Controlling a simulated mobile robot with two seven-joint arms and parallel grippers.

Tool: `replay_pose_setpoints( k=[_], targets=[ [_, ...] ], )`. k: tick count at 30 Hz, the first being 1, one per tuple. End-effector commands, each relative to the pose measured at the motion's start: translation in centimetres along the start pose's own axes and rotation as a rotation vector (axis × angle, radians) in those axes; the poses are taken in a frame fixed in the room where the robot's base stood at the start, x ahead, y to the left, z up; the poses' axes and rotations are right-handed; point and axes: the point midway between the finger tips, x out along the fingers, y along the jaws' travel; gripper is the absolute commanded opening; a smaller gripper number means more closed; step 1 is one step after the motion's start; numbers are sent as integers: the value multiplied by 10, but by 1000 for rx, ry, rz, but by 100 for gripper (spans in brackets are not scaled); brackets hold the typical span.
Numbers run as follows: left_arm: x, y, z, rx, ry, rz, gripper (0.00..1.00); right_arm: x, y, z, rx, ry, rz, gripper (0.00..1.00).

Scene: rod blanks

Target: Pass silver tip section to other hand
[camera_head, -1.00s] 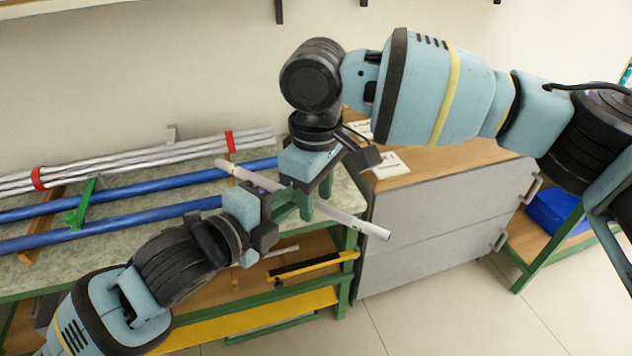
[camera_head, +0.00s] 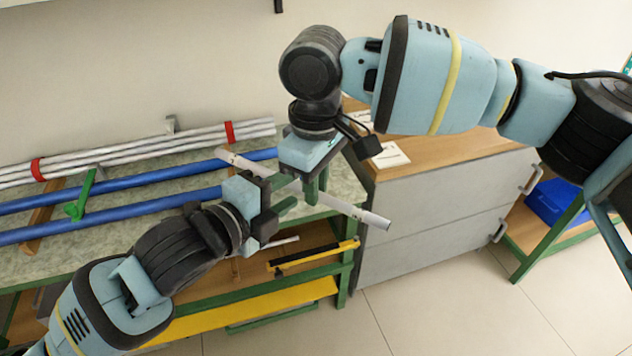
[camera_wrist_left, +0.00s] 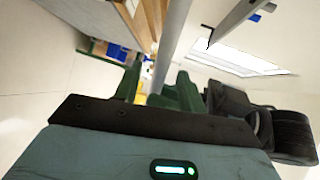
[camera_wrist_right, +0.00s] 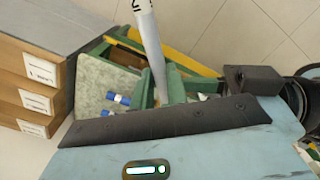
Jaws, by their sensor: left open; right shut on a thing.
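The silver tip section (camera_head: 352,210), a light grey tube with a darker end, is held in the air, slanting down to the right. My right gripper (camera_head: 318,188) comes from above and is shut on it near its middle. In the right wrist view, the tube (camera_wrist_right: 150,45) runs out from between the fingers (camera_wrist_right: 160,88). My left gripper (camera_head: 287,196) is open beside the tube, just left of the right gripper. In the left wrist view, the tube (camera_wrist_left: 173,45) passes between the spread fingers (camera_wrist_left: 155,88). Contact there cannot be told.
Blue tubes (camera_head: 110,192) and a bundle of silver rods with red bands (camera_head: 135,154) lie on the bench (camera_head: 35,265) behind. A green clip (camera_head: 82,195) stands there. A yellow-and-black tool (camera_head: 312,256) lies on a lower shelf. A grey cabinet (camera_head: 440,220) stands at right.

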Motion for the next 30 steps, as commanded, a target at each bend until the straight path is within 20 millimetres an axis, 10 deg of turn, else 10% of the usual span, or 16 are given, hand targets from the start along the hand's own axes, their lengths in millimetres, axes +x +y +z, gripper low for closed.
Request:
replay_pose_setpoints(
  k=[18,30],
  targets=[
    [-66,0,1,1,-2,1,41,0,0,0,0,0,0,0],
    [-73,5,1,-37,-2,2,41,0,0,0,0,0,0,0]
  ],
)
